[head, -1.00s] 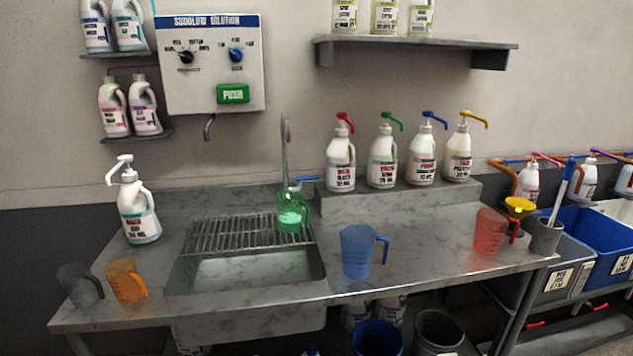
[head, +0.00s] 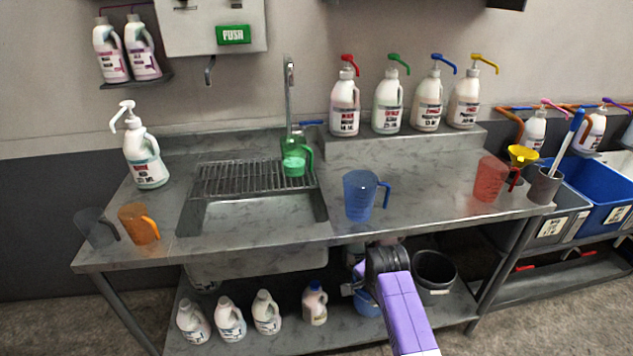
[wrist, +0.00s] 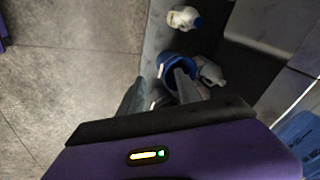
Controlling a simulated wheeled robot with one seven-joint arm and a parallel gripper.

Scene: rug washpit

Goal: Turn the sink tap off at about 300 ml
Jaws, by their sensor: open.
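The sink tap (head: 289,95) is a tall thin metal spout behind the sink. A small blue lever (head: 311,123) shows beside its base, partly behind the jug. A green jug (head: 296,156) stands upright under the spout on the drain rack (head: 240,180). Bright green liquid shows in its lower part; I cannot read the level or make out a stream. My gripper (wrist: 160,92) is open and empty, pointing down toward the lower shelf and floor. In the head view my purple arm is in front of the counter's front edge, well below and right of the tap.
A blue jug (head: 361,195) stands right of the sink, a red jug (head: 490,178) farther right. Grey (head: 96,228) and orange (head: 138,224) jugs stand at left. Pump bottles (head: 388,104) line the back ledge. The counter front edge (head: 300,243) lies between my arm and the tap.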

